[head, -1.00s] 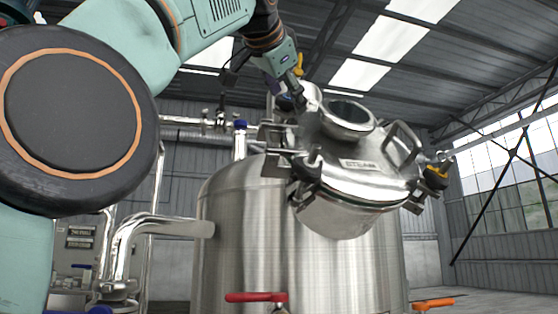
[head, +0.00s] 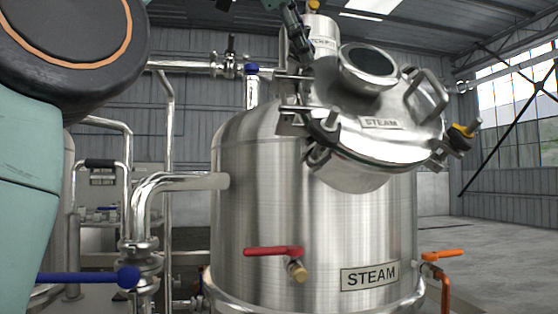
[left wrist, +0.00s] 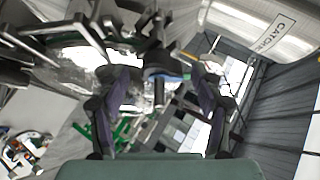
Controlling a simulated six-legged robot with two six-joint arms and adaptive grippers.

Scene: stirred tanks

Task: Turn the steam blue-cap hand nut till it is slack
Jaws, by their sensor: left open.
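The steel tank marked STEAM (head: 318,235) fills the middle of the head view, with its round lid (head: 385,143) tilted toward me. A black hand nut (head: 331,122) shows at the lid's left edge and a yellow-capped hand nut (head: 464,131) at its right. My left gripper (head: 301,40) is behind the lid's upper left, partly cut off by the top edge. In the left wrist view its two fingers (left wrist: 163,105) are apart. A dark round part with a blue edge (left wrist: 170,74) shows beyond and between them, probably the blue-cap nut. Contact cannot be told. My right gripper is not in view.
A blue-topped pipe stub (head: 251,85) stands behind the tank's left shoulder. A red lever (head: 273,251) and an orange lever (head: 442,255) stick out in front. A cylinder marked CATCH (left wrist: 262,28) is close by at upper right in the wrist view.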

